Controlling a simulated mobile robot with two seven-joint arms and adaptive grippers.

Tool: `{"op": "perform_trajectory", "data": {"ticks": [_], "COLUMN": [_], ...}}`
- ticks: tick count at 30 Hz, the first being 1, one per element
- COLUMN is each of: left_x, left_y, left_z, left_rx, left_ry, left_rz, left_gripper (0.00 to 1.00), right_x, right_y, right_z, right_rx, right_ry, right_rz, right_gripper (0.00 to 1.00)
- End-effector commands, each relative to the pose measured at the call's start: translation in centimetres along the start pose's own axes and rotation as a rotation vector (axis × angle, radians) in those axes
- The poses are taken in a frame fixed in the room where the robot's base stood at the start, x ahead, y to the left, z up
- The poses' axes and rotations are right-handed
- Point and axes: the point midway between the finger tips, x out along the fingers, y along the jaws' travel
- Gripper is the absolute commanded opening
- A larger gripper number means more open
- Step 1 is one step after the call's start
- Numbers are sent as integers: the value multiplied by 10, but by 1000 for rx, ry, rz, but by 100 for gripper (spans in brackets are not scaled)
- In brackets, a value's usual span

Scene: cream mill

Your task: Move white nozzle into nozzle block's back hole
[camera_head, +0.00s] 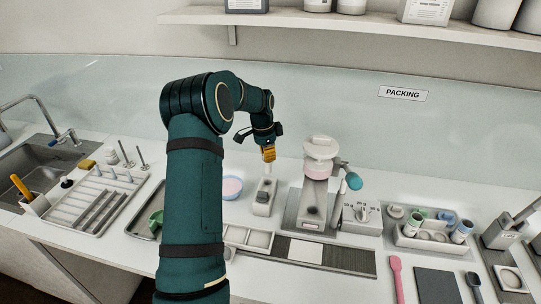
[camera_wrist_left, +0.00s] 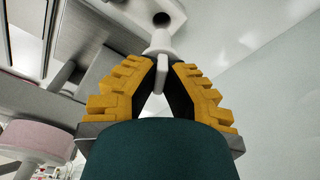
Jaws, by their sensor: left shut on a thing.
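My left gripper (camera_head: 269,154) is above the nozzle block (camera_head: 262,204), a small pale block on the counter. In the left wrist view the gripper (camera_wrist_left: 168,70) is shut on the white nozzle (camera_wrist_left: 160,44), a small cone with a flat tab between the yellow fingertips. The nozzle block (camera_wrist_left: 176,12) is just beyond the nozzle, and one dark round hole shows in it. The nozzle's narrow end points towards the block near that hole. I cannot tell whether it touches the block. My right gripper is not in view.
A machine with a pink-and-white head (camera_head: 319,150) stands close to the right of the block. A pink-and-blue bowl (camera_head: 231,187) is on its left. A divided tray (camera_head: 258,240) lies in front. A drying rack (camera_head: 95,205) and sink are far left.

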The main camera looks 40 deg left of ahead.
Motion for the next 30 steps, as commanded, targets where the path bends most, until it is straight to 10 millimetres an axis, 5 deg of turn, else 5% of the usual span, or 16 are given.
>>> {"op": "perform_trajectory", "data": {"ticks": [21,30], "left_x": [37,38], "left_y": [0,0], "left_z": [5,5], "left_rx": [0,0], "left_ry": [0,0], "left_rz": [1,0], "left_gripper": [0,0], "right_x": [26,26], "right_y": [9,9], "right_z": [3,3], "right_rx": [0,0], "right_ry": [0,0], "right_rz": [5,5], "right_gripper": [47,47]}}
